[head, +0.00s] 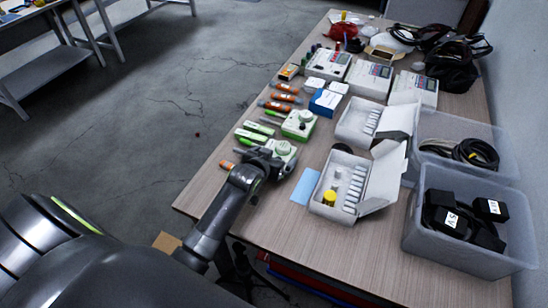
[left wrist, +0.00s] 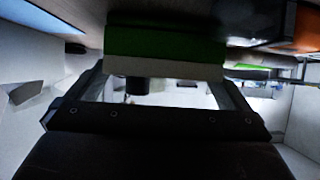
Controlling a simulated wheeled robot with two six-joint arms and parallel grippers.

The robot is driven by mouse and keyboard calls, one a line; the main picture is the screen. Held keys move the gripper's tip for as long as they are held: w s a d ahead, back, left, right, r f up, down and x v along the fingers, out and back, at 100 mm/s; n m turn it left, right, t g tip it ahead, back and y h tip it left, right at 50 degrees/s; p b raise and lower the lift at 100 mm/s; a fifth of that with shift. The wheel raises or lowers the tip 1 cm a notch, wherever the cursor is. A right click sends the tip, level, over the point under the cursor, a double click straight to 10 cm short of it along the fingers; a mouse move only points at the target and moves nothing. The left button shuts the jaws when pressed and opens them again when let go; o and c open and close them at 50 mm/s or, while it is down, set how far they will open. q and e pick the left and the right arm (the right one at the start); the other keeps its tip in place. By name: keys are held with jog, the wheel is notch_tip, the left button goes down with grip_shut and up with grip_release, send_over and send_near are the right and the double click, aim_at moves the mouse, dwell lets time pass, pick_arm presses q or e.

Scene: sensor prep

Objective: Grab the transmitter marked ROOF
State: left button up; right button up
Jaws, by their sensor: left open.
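My left gripper (head: 272,158) is at the near left part of the table, close to a white and green device (head: 284,150). In the left wrist view a green and white block (left wrist: 165,48) shows between and beyond the spread fingers. The jaws are open, and I cannot tell if they touch it. A second white and green device (head: 299,124) stands just behind. Two black boxes with white labels (head: 451,219) lie in a clear plastic bin at right. I cannot read ROOF on anything. My right gripper is not in view.
Green and orange pens (head: 257,127) lie along the table's left edge. Open white cartons (head: 375,192) with small vials stand right of my gripper. A blue card (head: 304,187) lies beside them. The wooden table's front stretch (head: 300,235) is clear.

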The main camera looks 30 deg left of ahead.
pick_arm(q)
jog(key=shift+w+f, duration=0.25)
jog(key=shift+w, duration=0.2)
jog(key=c, duration=1)
jog(key=shift+c, duration=0.3)
jog(key=shift+r, duration=0.1)
